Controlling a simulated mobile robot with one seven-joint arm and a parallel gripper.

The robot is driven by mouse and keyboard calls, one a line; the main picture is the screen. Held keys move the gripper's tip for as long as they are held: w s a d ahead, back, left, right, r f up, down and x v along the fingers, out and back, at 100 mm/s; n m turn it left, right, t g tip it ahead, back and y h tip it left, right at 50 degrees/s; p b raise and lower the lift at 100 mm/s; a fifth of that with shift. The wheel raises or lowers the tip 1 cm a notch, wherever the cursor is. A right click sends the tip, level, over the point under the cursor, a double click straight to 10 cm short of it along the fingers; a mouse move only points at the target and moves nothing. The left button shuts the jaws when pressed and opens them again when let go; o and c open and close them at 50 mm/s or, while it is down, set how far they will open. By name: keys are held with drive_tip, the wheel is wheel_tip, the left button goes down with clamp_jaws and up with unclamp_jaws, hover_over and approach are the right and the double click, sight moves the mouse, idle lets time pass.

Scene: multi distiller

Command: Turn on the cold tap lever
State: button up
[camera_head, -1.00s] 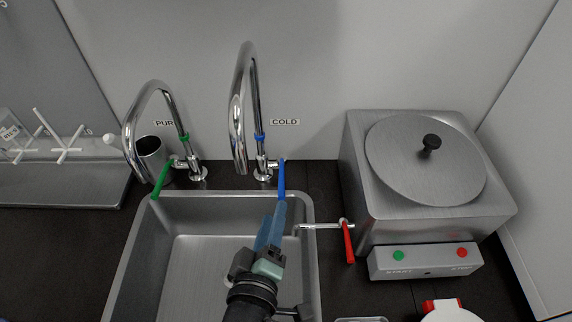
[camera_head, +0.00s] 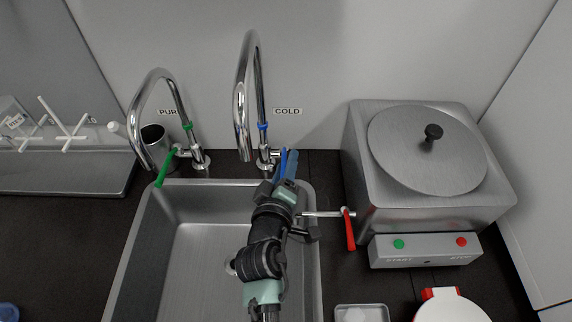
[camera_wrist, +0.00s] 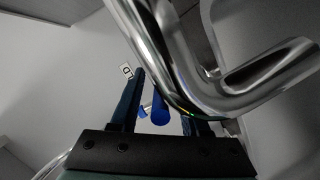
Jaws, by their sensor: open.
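The cold tap (camera_head: 246,100) is a chrome gooseneck with a blue ring, beside the COLD label (camera_head: 287,112). Its blue lever (camera_head: 283,158) sticks out at the right of the tap base, and my gripper partly hides it. My gripper (camera_head: 285,165) is open, with its blue fingers at the lever behind the sink. In the wrist view the blue lever (camera_wrist: 160,112) shows between the two open fingers (camera_wrist: 163,112). I cannot tell whether either finger touches it. The chrome spout (camera_wrist: 180,60) crosses close in front of the wrist camera.
The PURE tap (camera_head: 150,110) with a green lever (camera_head: 166,168) stands to the left. The steel sink (camera_head: 150,230) lies under my arm. A steel distiller (camera_head: 400,215) with a red-handled outlet (camera_head: 349,230) is close on the right.

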clamp_jaws()
idle(1.4)
